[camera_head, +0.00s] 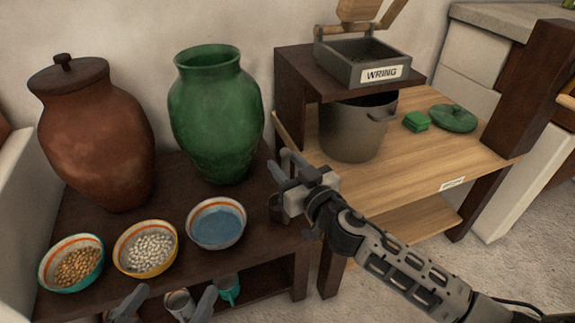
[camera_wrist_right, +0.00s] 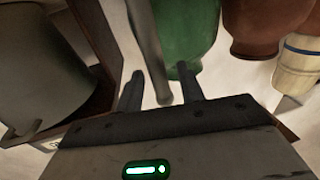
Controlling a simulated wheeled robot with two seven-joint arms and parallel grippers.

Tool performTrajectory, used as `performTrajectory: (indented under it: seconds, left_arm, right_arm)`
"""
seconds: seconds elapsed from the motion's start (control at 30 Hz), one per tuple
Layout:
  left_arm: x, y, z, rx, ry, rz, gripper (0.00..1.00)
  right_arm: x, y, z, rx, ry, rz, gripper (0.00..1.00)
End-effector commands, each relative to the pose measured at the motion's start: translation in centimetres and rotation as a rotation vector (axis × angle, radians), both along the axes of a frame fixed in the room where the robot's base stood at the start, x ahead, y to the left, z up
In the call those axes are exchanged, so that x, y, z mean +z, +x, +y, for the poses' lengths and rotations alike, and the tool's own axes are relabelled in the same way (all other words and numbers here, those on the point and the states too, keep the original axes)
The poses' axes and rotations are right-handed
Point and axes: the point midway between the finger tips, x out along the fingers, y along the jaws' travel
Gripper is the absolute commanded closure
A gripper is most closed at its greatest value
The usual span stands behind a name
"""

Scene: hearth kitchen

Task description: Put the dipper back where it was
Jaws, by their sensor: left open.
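A long grey rod, seemingly the dipper's handle (camera_wrist_right: 147,45), runs from the top of the right wrist view down between my right fingers (camera_wrist_right: 160,88). Its rounded end lies between them, with narrow gaps showing at both sides; I cannot tell whether they grip it. In the head view my right gripper (camera_head: 281,168) is at the right edge of the dark table, beside the green vase (camera_head: 215,115). My left gripper (camera_head: 165,299) is open at the bottom edge.
A brown lidded jar (camera_head: 95,135) and bowls of chickpeas (camera_head: 72,264), white beans (camera_head: 147,249) and blue contents (camera_head: 216,224) stand on the dark table. A pot (camera_head: 350,130) stands right, under the WRING box (camera_head: 370,65).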

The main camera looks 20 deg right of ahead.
Motion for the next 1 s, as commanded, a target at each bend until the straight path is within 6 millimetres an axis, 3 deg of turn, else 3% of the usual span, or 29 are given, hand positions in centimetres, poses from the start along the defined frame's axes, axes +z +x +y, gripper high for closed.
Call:
performTrajectory:
  seconds: [0.27, 0.37, 0.8, 1.0]
  left_arm:
    - [0.4, 0.0, 0.1, 0.0, 0.008, -0.003, 0.0]
    - [0.2, 0.0, 0.1, 0.001, 0.016, -0.005, 0.0]
    - [-0.3, 0.0, 0.0, 0.0, 0.004, 0.005, 0.0]
    - [-0.3, 0.0, -0.1, -0.001, -0.013, 0.006, 0.0]
  right_arm:
    - [0.4, 0.0, 0.0, 0.001, -0.001, 0.0, 0.62]
    - [0.2, -0.9, -0.2, 0.001, 0.002, 0.002, 0.62]
    - [0.1, -9.1, -2.0, -0.001, 0.001, 0.003, 0.62]
    - [0.1, -11.2, -2.5, 0.0, 0.002, 0.001, 0.62]
